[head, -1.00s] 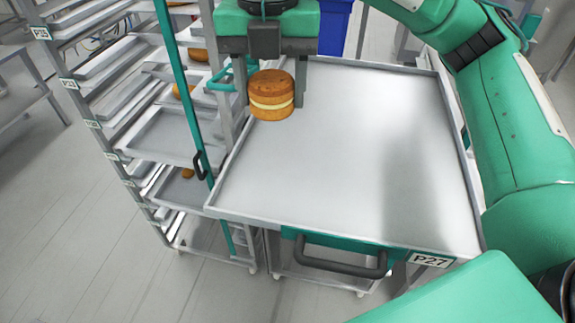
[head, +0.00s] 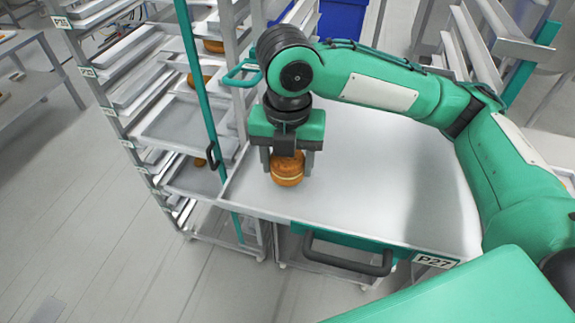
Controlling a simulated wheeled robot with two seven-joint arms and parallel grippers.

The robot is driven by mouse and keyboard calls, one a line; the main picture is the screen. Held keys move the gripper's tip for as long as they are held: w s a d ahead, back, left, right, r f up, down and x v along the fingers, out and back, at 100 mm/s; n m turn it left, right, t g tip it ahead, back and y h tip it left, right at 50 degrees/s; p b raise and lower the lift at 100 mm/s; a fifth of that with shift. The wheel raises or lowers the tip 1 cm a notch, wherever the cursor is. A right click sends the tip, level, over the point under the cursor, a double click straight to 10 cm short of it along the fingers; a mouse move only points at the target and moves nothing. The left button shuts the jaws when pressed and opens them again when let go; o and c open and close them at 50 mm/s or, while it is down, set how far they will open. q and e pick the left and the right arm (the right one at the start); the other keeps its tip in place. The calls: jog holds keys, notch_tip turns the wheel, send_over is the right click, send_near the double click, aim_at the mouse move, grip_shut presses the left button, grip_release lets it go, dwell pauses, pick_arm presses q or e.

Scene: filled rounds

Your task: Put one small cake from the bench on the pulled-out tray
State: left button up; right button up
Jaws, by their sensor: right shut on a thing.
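A small round layered cake (head: 287,171), brown with a pale cream band, is between the fingers of my right gripper (head: 288,163). The gripper is shut on it and points down. The cake is over the left part of the pulled-out tray (head: 390,185), a wide grey metal sheet with a raised rim, a black handle and a P27 label at its front. I cannot tell whether the cake's underside touches the tray. My left gripper is not in view.
A tall rack (head: 110,115) with several trays stands left of the pulled-out tray; some hold brown baked goods. A green upright bar (head: 196,85) runs close to the tray's left edge. A blue bin (head: 342,18) is behind. The tray's middle and right are bare.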

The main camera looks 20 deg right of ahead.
jog(key=shift+f, duration=1.25)
jog(key=o, duration=0.7)
jog(key=shift+f, duration=0.1)
notch_tip(320, 180, up, 11)
jog(key=shift+f+b, duration=0.1)
jog(key=shift+b, duration=1.05)
jog(key=shift+r, duration=0.75)
